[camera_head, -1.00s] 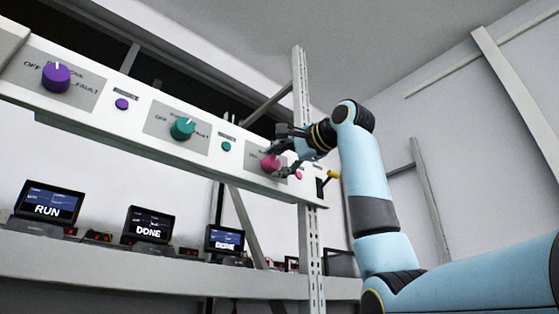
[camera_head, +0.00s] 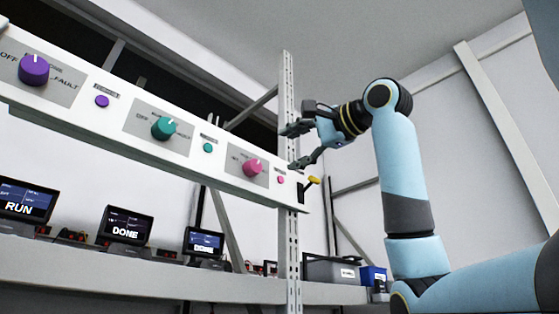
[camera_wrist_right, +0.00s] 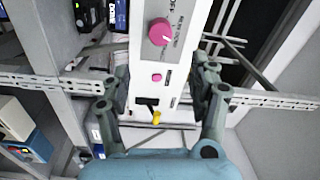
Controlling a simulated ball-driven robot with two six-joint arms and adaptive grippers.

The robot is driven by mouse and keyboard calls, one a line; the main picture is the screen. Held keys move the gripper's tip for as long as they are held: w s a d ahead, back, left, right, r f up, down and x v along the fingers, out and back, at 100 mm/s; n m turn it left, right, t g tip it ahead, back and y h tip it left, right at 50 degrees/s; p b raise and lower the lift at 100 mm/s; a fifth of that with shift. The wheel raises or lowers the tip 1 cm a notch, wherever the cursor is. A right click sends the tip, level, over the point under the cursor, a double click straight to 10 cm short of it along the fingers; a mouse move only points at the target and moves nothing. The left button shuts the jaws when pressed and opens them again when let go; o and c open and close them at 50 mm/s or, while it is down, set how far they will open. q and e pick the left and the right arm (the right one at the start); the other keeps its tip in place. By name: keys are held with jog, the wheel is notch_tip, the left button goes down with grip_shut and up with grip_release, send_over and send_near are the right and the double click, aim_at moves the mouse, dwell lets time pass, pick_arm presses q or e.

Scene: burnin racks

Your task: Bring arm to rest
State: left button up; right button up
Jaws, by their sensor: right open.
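My right gripper (camera_head: 291,148) is open and empty in the head view. It hangs in the air in front of the right end of the white control panel (camera_head: 215,180), apart from the pink knob (camera_head: 253,168). My right arm, light blue, rises from the lower right of the head view. In the right wrist view the two fingers (camera_wrist_right: 160,97) are spread wide, with the panel and the pink knob (camera_wrist_right: 160,32) seen between and beyond them. My left gripper is in neither view.
The panel also bears a teal knob (camera_head: 164,128), a purple knob (camera_head: 34,69) and a yellow-tipped lever (camera_head: 313,181). A metal upright (camera_head: 288,90) stands close behind the gripper. Below, a shelf (camera_head: 130,270) holds small screens reading RUN and DONE. Space to the right is mostly free.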

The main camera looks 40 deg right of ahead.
jog(key=shift+s, duration=0.45)
